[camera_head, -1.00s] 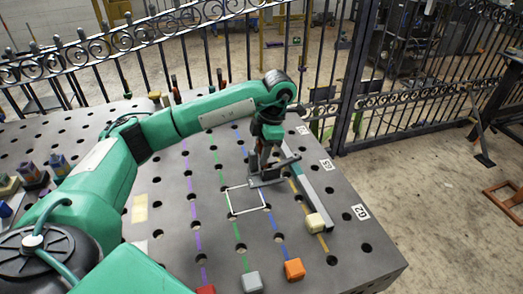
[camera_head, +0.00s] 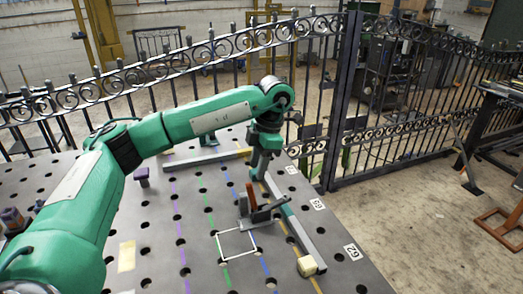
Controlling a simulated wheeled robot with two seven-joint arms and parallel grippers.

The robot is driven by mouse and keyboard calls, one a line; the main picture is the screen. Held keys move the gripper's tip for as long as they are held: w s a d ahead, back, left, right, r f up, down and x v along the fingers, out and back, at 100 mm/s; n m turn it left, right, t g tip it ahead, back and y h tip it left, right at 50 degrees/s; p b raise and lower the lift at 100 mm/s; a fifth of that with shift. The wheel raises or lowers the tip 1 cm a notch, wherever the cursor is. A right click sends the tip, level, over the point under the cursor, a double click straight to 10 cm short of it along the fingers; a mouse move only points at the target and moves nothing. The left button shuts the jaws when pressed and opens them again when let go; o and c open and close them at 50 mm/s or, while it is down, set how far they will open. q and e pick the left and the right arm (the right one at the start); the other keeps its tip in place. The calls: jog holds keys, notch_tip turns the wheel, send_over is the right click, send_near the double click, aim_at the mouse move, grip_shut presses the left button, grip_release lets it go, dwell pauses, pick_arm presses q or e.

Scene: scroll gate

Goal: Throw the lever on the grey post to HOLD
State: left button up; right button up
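A small dark grey fixture (camera_head: 262,212) stands on the perforated table beside a white square outline, with a flat grey bar angled up to the right. A thin red-brown upright piece (camera_head: 251,196), perhaps the lever handle, rises at its left side. I cannot read any HOLD mark, nor tell the lever's setting. My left gripper (camera_head: 259,172) points down just behind and above the fixture, apparently apart from it. Its fingers are small and dark, so its opening is unclear. My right gripper is out of view.
A long grey bar (camera_head: 297,232) lies right of the fixture, with a cream block (camera_head: 307,266) at its near end. Another bar (camera_head: 207,159) lies at the back. A yellow pad (camera_head: 127,256) is at left. An iron fence (camera_head: 180,75) stands behind the table.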

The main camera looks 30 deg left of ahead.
pick_arm(q)
jog(key=shift+v, duration=1.9)
